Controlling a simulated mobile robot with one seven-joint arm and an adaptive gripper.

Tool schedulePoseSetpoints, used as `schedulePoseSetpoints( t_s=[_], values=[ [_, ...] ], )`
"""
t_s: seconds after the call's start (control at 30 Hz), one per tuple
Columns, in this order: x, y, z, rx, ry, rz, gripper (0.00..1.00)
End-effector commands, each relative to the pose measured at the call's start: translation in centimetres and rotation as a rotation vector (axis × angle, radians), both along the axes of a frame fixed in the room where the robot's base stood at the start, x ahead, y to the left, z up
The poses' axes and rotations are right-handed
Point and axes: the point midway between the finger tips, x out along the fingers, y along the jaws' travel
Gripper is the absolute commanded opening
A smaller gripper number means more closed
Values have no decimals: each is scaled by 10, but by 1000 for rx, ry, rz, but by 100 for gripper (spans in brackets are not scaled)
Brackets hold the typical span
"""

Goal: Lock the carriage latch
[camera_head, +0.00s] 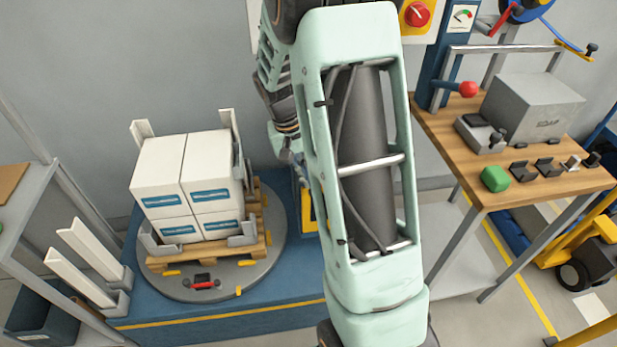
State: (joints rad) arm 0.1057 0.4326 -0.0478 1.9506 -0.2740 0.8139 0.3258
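No carriage latch can be made out for certain. My pale green arm stands across the middle of the view and covers much of what is behind it. A yellow and dark blue piece (307,207) shows in part at the arm's left edge, right of the turntable. A small black block with a red handle (203,284) sits on the front of the round grey turntable (175,286); whether it is a latch I cannot tell. My wrist links show behind the large arm link, but the gripper fingers are hidden.
White boxes (187,186) stand on a wooden pallet (250,250) on the turntable, between upright corner pieces. White corner posts (80,275) stand at left. At right, a wooden workbench (450,150) holds a grey box (531,108), a green block (494,178) and a red-knobbed lever (467,89).

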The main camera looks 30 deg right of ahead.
Motion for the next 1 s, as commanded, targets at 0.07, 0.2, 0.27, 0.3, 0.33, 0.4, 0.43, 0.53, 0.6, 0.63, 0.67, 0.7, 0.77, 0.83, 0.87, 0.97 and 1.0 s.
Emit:
schedulePoseSetpoints(
  t_s=[0.07,0.2,0.27,0.3,0.33,0.4,0.43,0.53,0.6,0.63,0.67,0.7,0.77,0.83,0.87,0.97,1.0],
  values=[
    [0,0,-1,-9,3,2,0],
    [0,2,-2,-27,9,2,0],
    [0,2,-3,-36,12,2,0],
    [0,2,-3,-43,14,2,0],
    [0,2,-4,-48,15,2,0],
    [1,3,-5,-63,19,3,0],
    [1,3,-6,-73,22,3,0],
    [1,6,-9,-109,33,5,0],
    [2,7,-12,-144,42,6,0],
    [2,7,-13,-162,48,6,0],
    [2,8,-15,-180,53,8,0],
    [3,9,-17,-209,61,8,0],
    [3,11,-21,-256,75,10,0],
    [4,11,-25,-316,92,8,0],
    [4,12,-27,-342,99,8,0],
    [4,13,-34,-435,125,7,0],
    [4,14,-36,-472,136,7,0]
  ],
)
